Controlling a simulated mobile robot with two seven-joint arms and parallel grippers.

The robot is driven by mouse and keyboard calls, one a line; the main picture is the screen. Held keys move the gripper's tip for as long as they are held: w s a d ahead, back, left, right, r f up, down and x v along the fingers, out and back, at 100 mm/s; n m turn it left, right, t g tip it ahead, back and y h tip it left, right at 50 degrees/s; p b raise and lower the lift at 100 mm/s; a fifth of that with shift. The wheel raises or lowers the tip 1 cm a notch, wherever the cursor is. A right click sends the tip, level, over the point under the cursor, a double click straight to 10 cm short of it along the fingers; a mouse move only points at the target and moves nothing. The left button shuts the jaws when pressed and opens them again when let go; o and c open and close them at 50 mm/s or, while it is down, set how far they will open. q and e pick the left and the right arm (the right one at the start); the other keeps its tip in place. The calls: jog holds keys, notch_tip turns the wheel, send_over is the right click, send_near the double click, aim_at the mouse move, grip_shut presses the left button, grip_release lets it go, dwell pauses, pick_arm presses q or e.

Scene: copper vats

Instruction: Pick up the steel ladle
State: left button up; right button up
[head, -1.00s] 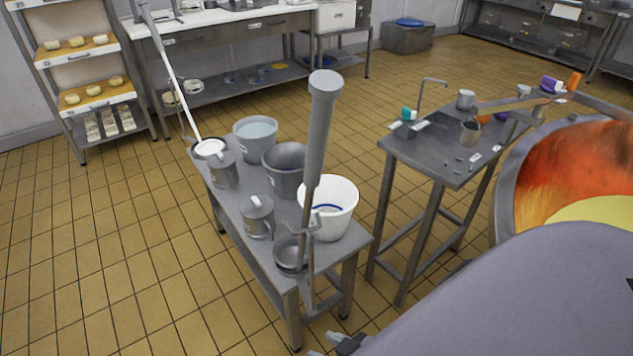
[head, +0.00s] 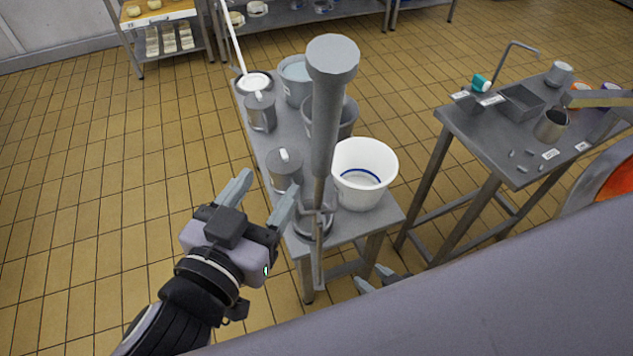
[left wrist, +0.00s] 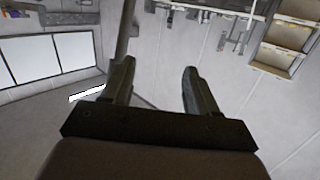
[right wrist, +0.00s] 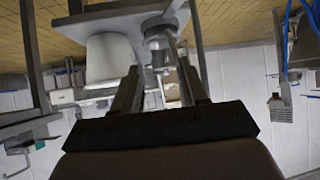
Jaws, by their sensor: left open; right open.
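The steel ladle shows in the head view as a tall upright grey handle (head: 325,120) with a thick round top close to the camera. Its lower stem runs down to a dark round bowl (head: 313,228) at the table's near end; the stem partly hides it. My left gripper (head: 262,193) is open and empty, left of the stem and apart from it. A grey post (left wrist: 126,30), likely the handle, shows beyond its left finger in the left wrist view. My right gripper (head: 375,279) is open, low at the table's near end, mostly hidden by my body.
The steel table (head: 275,150) also holds a white bucket (head: 364,190) right of the stem, a grey bucket (head: 340,118) and steel jugs (head: 284,172). A second table (head: 470,135) with small items stands to the right. The tiled floor at left is clear.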

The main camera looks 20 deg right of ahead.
aim_at(317, 161)
pick_arm(q)
jog(key=s+d+r+m+h, duration=0.1)
jog(key=s+d+r, duration=0.1)
jog(key=s+r, duration=0.1)
jog(key=s+d+r+m+h, duration=0.1)
jog(key=r, duration=0.1)
jog(key=shift+s+r+m+h, duration=0.15)
jog(key=shift+s+m+h, duration=0.15)
jog(key=shift+x, duration=3.5)
jog(key=shift+f, duration=0.25)
grip_shut()
